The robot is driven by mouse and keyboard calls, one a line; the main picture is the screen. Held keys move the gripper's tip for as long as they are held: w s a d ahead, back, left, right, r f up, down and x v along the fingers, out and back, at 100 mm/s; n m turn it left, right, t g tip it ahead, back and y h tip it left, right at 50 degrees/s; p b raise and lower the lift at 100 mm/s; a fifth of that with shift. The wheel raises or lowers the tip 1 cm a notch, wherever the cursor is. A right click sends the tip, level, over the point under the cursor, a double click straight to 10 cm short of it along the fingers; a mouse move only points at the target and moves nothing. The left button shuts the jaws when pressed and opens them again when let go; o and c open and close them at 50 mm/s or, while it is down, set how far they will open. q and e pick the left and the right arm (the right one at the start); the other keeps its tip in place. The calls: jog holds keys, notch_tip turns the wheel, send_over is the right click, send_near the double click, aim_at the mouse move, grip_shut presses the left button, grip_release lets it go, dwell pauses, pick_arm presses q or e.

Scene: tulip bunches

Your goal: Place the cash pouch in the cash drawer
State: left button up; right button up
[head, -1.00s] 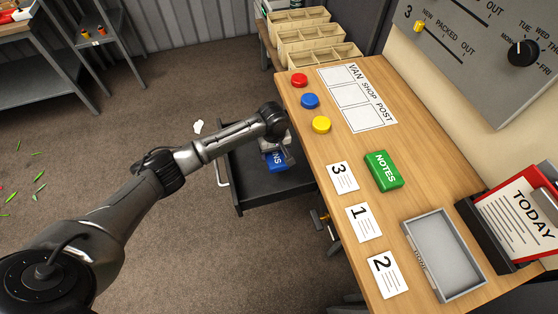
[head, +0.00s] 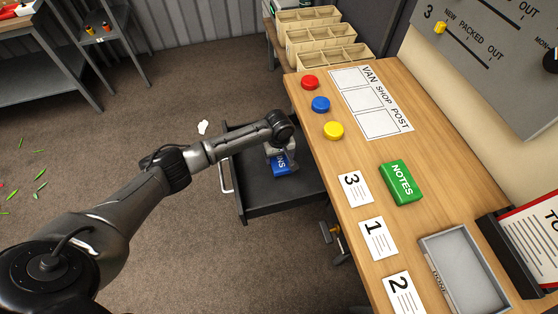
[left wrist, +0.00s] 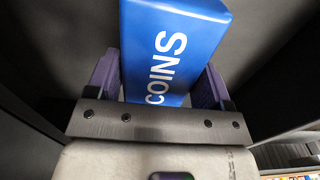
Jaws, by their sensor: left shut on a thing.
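The blue cash pouch (left wrist: 175,45), lettered COINS, fills the upper middle of the left wrist view between the two purple fingers. My left gripper (left wrist: 158,85) is shut on it. In the head view the pouch (head: 281,166) shows as a blue patch under my left gripper (head: 278,150), inside the outline of the open dark cash drawer (head: 265,205). The drawer is pulled out from under the wooden counter. Whether the pouch touches the drawer floor, I cannot tell. My right gripper is not in view.
The counter (head: 365,220) edge runs just right of my left gripper. On it are red, blue and yellow discs, a green NOTES pouch (head: 401,182), numbered cards and a grey tray (head: 462,270).

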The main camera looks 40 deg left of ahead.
aim_at(279, 159)
pick_arm(q)
notch_tip(279, 159, down, 3)
jog(key=shift+r+b, duration=0.15)
jog(key=shift+b, duration=0.3)
jog(key=o, duration=1)
jog(key=shift+o, duration=0.2)
notch_tip(279, 159, up, 10)
jog(key=p, duration=0.4)
jog(key=shift+r, duration=0.25)
jog(key=shift+r+p, duration=0.35)
jog(key=shift+r, duration=0.45)
